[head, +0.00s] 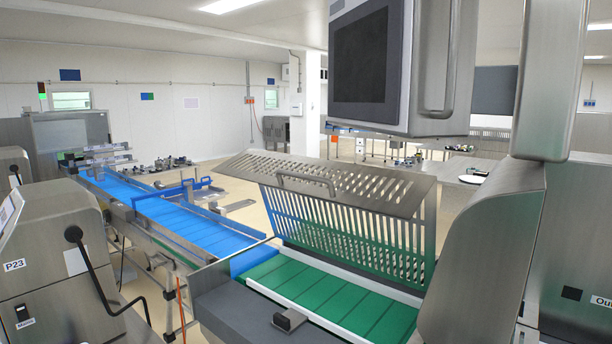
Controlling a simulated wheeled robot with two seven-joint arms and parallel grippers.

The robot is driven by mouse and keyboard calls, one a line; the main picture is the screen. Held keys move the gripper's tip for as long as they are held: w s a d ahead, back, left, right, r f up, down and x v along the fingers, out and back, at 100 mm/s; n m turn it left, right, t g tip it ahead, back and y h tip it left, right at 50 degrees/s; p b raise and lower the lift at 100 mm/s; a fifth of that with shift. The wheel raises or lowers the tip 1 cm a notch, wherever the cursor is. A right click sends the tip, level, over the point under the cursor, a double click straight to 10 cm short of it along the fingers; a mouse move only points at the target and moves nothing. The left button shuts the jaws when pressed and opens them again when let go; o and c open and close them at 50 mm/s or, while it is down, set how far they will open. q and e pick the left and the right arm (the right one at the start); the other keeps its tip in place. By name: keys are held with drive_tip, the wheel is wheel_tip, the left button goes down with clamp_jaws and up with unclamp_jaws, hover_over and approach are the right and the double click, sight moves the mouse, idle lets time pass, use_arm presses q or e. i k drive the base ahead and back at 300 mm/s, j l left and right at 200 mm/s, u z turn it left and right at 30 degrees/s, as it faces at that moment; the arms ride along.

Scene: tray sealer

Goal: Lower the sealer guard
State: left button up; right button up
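The sealer guard (350,210) is a slotted stainless-steel cover with a bar handle (306,183) on its upper front part. It stands raised and tilted over the far side of the green conveyor belt (335,297), leaving the belt's near side uncovered. Neither of my grippers shows in the head view, and nothing is seen touching the guard.
A screen housing (368,60) hangs above the guard. A steel column (548,80) rises at right. A blue conveyor (180,222) runs off to the back left. A steel cabinet marked P23 (45,240) with a black-knobbed lever (74,235) stands at left.

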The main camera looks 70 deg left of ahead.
sight(425, 186)
drive_tip(key=u, duration=2.2)
